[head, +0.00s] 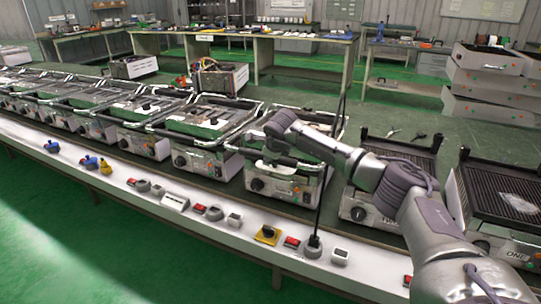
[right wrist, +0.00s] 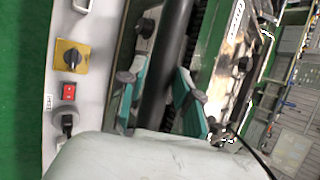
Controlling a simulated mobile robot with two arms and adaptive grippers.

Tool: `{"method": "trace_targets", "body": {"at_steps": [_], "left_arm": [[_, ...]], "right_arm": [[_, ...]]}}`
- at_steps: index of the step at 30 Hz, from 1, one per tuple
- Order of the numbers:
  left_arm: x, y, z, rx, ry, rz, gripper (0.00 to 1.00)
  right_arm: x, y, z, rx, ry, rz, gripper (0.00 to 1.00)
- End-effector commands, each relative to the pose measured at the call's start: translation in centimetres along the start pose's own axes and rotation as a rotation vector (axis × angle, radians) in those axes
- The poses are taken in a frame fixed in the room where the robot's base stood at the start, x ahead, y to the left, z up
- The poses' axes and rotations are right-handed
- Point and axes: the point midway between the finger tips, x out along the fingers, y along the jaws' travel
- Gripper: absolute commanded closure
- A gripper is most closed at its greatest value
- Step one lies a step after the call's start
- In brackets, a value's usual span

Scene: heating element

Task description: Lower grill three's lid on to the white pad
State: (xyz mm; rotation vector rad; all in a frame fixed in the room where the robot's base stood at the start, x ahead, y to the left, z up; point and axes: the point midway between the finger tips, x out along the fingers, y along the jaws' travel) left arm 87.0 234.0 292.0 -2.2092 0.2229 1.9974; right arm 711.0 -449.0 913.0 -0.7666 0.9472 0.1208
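Grill three (head: 262,186) stands mid-row, with its control front toward the aisle. Its lid (head: 308,146) is low over the base; I cannot tell whether it touches what is beneath. My right gripper (head: 276,156) is at the lid's front bar, its fingers mostly hidden in the head view. In the right wrist view the right gripper's teal fingers (right wrist: 163,88) lie on both sides of the dark handle bar (right wrist: 170,35) and appear closed on it. My left gripper is out of view.
Grill two (head: 357,212) and grill one (head: 516,248) stand at right with ribbed plates exposed. Several lidded grills continue leftward. The white front ledge carries a yellow switch (head: 268,235) and a plug with an upright black cord (head: 313,245). Workbenches stand behind.

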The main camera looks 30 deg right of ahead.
Motion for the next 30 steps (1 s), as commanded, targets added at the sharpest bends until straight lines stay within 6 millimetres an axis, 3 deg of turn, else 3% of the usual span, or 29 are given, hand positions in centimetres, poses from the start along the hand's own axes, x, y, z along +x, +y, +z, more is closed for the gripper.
{"method": "trace_targets", "body": {"at_steps": [1,4,21,26,30], "left_arm": [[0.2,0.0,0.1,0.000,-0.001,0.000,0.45],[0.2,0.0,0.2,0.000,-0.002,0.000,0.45],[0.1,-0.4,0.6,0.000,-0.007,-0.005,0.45],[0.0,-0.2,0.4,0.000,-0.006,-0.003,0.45],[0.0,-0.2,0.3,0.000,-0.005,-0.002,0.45]], "right_arm": [[1.2,2.1,-0.7,-0.011,0.025,0.037,0.61],[1.2,2.1,-0.7,-0.011,0.025,0.037,0.44],[0.8,1.7,-0.6,-0.010,0.020,0.031,0.44],[-0.9,1.5,-0.5,-0.011,0.016,0.029,0.44],[-3.9,1.4,-0.3,-0.012,0.013,0.029,0.44]]}}
